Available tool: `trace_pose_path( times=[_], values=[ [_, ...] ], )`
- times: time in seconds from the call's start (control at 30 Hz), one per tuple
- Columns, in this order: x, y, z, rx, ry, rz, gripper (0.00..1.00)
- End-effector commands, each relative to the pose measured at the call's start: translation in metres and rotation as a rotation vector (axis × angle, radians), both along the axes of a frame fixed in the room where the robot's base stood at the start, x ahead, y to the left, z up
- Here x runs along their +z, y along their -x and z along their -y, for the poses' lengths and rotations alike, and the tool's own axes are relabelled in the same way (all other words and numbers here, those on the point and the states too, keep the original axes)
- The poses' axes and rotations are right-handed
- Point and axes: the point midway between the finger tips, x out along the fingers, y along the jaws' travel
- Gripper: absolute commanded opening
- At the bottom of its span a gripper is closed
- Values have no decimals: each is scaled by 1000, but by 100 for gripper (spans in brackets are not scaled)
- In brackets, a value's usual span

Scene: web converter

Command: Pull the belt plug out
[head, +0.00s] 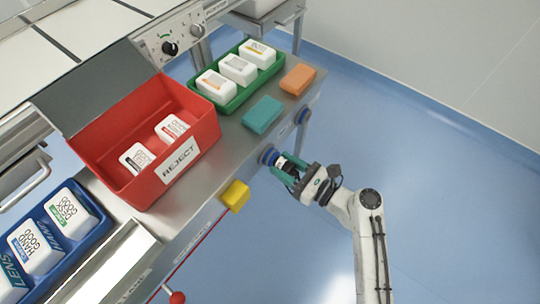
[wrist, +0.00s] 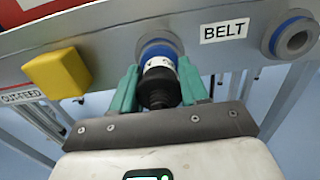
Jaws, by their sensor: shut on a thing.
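The belt plug (wrist: 159,85) is black with a white band and a blue part. It sits at a blue-ringed socket (wrist: 160,43) on the grey metal panel, left of the BELT label (wrist: 227,29). I cannot tell whether it is fully seated. My gripper (wrist: 158,78) has its green fingers on either side of the plug and is shut on it. In the head view my gripper (head: 284,170) reaches the panel's front face from the right, and the plug (head: 282,161) shows between its fingers.
A second blue-ringed socket (wrist: 292,38) is right of the label and looks empty. A yellow block (wrist: 57,73) projects from the panel at left. Above are a red REJECT bin (head: 190,178), a green tray (head: 222,103), and teal (head: 262,115) and orange (head: 298,79) blocks. The floor at right is clear.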

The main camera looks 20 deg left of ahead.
Motion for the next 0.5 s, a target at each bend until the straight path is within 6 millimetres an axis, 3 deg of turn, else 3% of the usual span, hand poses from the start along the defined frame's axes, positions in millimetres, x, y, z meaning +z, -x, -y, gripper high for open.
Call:
trace_pose_path(
  times=[0.23,0.5],
  values=[
    [0,0,0,0,0,0,0],
    [1,2,6,0,0,0,0]
  ],
)
